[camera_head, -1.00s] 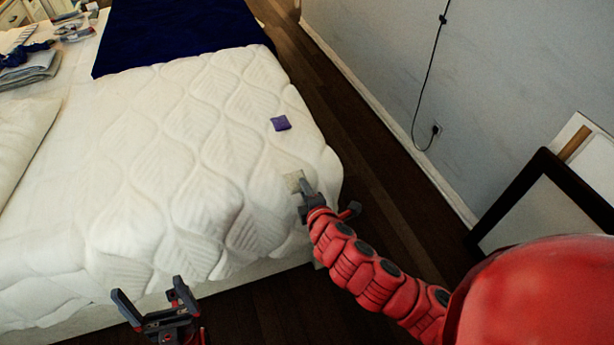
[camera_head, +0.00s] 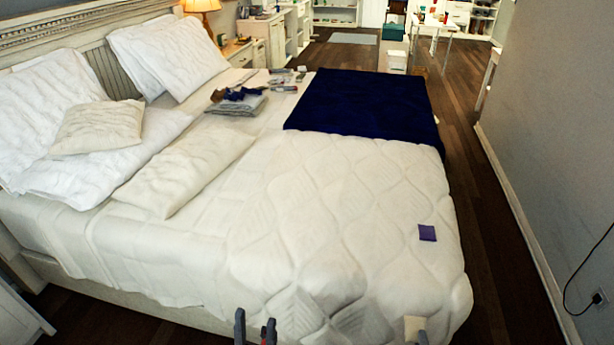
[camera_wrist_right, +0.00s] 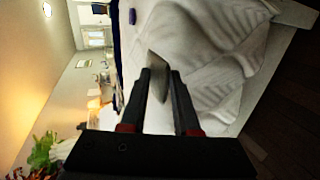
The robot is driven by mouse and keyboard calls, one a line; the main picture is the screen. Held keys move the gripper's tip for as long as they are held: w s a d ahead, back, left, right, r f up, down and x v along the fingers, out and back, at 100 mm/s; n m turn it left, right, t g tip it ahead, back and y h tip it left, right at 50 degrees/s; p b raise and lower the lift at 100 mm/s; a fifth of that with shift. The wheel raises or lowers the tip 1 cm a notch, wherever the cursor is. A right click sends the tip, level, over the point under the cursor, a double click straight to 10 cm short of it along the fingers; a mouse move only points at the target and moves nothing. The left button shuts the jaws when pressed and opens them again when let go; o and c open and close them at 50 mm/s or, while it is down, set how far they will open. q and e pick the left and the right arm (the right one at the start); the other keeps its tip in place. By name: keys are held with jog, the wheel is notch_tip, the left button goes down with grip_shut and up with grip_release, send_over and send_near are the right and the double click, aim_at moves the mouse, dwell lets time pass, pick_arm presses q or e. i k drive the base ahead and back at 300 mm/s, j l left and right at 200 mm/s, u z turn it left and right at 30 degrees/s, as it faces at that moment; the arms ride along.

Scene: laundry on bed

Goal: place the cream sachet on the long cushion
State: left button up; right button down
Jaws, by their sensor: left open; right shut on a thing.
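The cream sachet (camera_head: 414,327) is a small flat square near the bed's front right corner in the head view. My right gripper (camera_head: 422,338) is shut on it, and only a fingertip shows at the bottom edge. In the right wrist view the sachet (camera_wrist_right: 157,76) sits between the tips of my right gripper (camera_wrist_right: 163,92). The long cushion (camera_head: 186,172) is cream and lies on the left middle of the bed, in front of the pillows. My left gripper (camera_head: 255,328) is open and empty at the bottom edge, by the bed's near side.
A purple sachet (camera_head: 427,233) lies on the quilt at the right. A dark blue blanket (camera_head: 365,103) covers the far part. Folded grey cloth (camera_head: 238,104) and small items lie beyond the long cushion. A small cushion (camera_head: 98,127) and white pillows are at the headboard. The middle quilt is clear.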

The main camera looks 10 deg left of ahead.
aim_at(174, 155)
jog(key=j+u, duration=0.15)
jog(key=j, duration=0.25)
jog(key=i+j+u, duration=0.1)
jog(key=j, duration=0.35)
jog(key=i+j+u, duration=0.15)
jog(key=j, duration=0.25)
jog(key=j+u, duration=0.1)
jog(key=j, duration=0.3)
jog(key=i+j+u, duration=0.15)
jog(key=j, duration=0.25)
jog(key=i+j+u, duration=0.1)
jog(key=j, duration=0.25)
